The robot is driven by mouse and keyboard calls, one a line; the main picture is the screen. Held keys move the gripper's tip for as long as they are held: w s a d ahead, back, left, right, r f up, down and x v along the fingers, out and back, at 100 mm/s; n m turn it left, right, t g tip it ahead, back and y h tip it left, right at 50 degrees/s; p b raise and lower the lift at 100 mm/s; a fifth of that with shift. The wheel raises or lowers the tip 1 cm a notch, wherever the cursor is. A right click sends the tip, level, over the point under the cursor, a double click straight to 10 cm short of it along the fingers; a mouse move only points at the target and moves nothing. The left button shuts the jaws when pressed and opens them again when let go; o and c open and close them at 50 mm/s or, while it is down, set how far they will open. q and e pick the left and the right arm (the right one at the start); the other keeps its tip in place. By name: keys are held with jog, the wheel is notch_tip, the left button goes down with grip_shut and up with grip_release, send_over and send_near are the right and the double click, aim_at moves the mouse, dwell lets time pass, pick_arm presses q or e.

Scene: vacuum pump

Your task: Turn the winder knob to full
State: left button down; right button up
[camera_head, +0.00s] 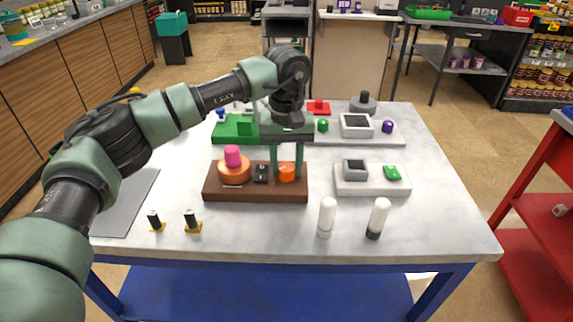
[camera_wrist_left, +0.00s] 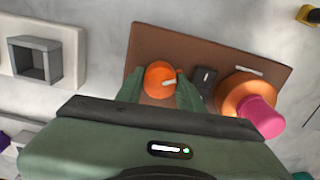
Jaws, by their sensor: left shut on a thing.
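A brown base (camera_head: 256,190) stands on the table, with a round orange knob (camera_head: 287,175) at its right end. A black switch (camera_head: 261,173) sits in the middle, and a larger orange disc (camera_head: 234,173) with a pink peg (camera_head: 233,156) is at the left. My left gripper (camera_head: 287,164) points down and is shut on the orange knob, one finger on each side. In the left wrist view the knob (camera_wrist_left: 158,78) lies between the green fingers, and a pale mark shows on it, pointing towards the switch side. My right gripper is in neither view.
A white base with a grey square socket (camera_head: 355,169) and green block (camera_head: 392,172) stands right of the brown base. Two white cylinders (camera_head: 327,214) stand in front. Two small black-topped pieces (camera_head: 192,219) are front left. A long panel with several parts lies behind.

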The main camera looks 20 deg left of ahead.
pick_arm(q)
jog(key=shift+w+r, duration=0.1)
jog(key=shift+r, duration=0.1)
jog(key=c, duration=1)
grip_release()
jog(key=shift+o, duration=0.5)
jog(key=shift+f, duration=0.15)
